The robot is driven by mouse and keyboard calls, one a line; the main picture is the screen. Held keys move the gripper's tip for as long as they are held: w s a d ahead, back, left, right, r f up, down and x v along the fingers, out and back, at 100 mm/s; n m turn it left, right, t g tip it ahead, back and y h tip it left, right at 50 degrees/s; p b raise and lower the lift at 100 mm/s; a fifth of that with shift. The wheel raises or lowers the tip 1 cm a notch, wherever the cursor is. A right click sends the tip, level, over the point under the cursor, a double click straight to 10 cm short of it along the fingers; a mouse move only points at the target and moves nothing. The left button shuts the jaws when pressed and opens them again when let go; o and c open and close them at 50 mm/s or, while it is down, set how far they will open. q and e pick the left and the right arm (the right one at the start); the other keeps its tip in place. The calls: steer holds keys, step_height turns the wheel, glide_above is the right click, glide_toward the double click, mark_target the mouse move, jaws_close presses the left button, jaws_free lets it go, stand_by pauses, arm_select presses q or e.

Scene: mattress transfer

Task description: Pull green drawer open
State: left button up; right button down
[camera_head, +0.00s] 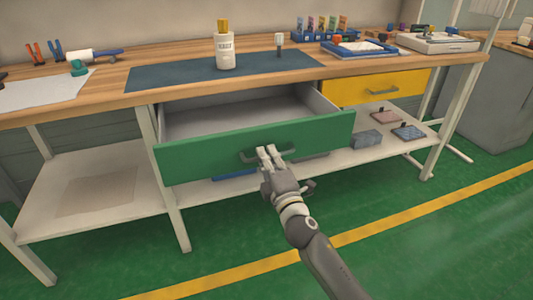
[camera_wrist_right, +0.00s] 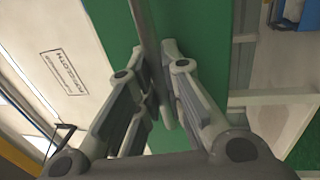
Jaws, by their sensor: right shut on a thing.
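The green drawer (camera_head: 210,150) stands pulled out from under the workbench, and its empty grey inside (camera_head: 230,115) shows. Its front also shows in the right wrist view (camera_wrist_right: 205,50). The grey bar handle (camera_head: 248,157) is on the middle of the front. My right gripper (camera_head: 268,153) is at the handle, with its fingers shut on it. In the right wrist view, the handle (camera_wrist_right: 146,25) runs between the fingers of my right gripper (camera_wrist_right: 160,100). The fingers hide part of the handle. My left gripper is not in view.
A yellow drawer (camera_head: 345,90) beside it is shut. A bottle (camera_head: 225,50) stands on the dark mat (camera_head: 165,77) on the bench top. The lower shelf (camera_head: 120,165) holds several flat items at the right. The green floor in front is clear.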

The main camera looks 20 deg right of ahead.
steer(key=shift+s, duration=0.35)
steer(key=c, duration=1.5)
jaws_free()
steer(key=s, duration=0.4)
steer(key=s+f, duration=0.1)
steer(key=s, duration=0.3)
steer(key=s+f, duration=0.1)
steer(key=s, duration=0.2)
steer(key=shift+s+d+f, duration=0.15)
steer(key=shift+s+d, duration=0.1)
steer(key=shift+s, duration=0.15)
